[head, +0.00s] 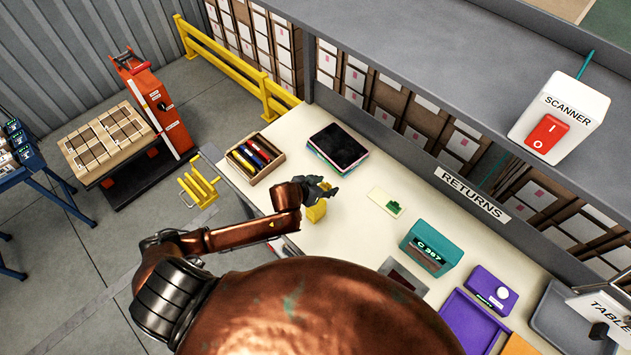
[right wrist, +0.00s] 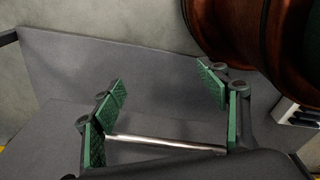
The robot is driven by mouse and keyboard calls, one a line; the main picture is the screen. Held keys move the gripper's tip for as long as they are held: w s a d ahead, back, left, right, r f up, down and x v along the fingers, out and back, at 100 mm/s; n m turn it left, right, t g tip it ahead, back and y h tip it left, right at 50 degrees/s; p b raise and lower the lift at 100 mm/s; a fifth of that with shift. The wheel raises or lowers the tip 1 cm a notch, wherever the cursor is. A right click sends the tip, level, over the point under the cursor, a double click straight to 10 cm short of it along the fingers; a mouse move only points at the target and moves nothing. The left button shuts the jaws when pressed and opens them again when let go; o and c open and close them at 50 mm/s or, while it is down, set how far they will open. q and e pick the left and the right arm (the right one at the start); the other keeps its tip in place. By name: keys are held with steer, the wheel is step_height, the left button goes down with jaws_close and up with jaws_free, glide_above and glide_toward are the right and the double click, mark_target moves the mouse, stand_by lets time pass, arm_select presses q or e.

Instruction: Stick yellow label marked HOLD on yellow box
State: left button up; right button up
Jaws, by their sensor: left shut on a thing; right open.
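A small yellow box (head: 316,212) stands on the cream table (head: 300,238), partly covered by my left gripper. My left gripper (head: 322,190) is directly above and against it in the picture; whether they touch, I cannot tell. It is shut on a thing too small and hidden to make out. No label marked HOLD can be read. A pale yellow sheet (head: 385,201) with a green label on it lies to the right of the gripper. My right gripper (right wrist: 163,88) is open, with nothing between its green pads, over a grey surface.
A teal box (head: 432,250), a purple box (head: 487,290) and a purple tray (head: 470,325) stand to the right. The grey shelf with a scanner (head: 560,117) overhangs the right side.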

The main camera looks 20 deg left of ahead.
arm_select(q)
steer(key=s+a+p, duration=0.1)
steer(key=s+a+f+p, duration=0.1)
steer(key=p, duration=0.1)
steer(key=shift+s+a+f+m+h, duration=0.2)
steer(key=shift+s+a+m+h, duration=0.1)
steer(key=shift+m, duration=0.1)
arm_select(e)
step_height(320, 180, up, 4)
arm_select(q)
step_height(320, 180, down, 7)
steer(key=b, duration=0.7)
steer(key=shift+r, duration=0.15)
arm_select(e)
step_height(320, 180, down, 7)
steer(key=shift+a+f, duration=0.15)
steer(key=shift+a, duration=0.05)
steer(key=shift+s+d, duration=0.1)
steer(key=shift+d, duration=0.1)
arm_select(q)
steer(key=shift+f, duration=0.2)
steer(key=o, duration=0.8)
steer(key=shift+c, duration=0.2)
arm_select(e)
steer(key=shift+a, duration=0.2)
steer(key=shift+d, duration=0.1)
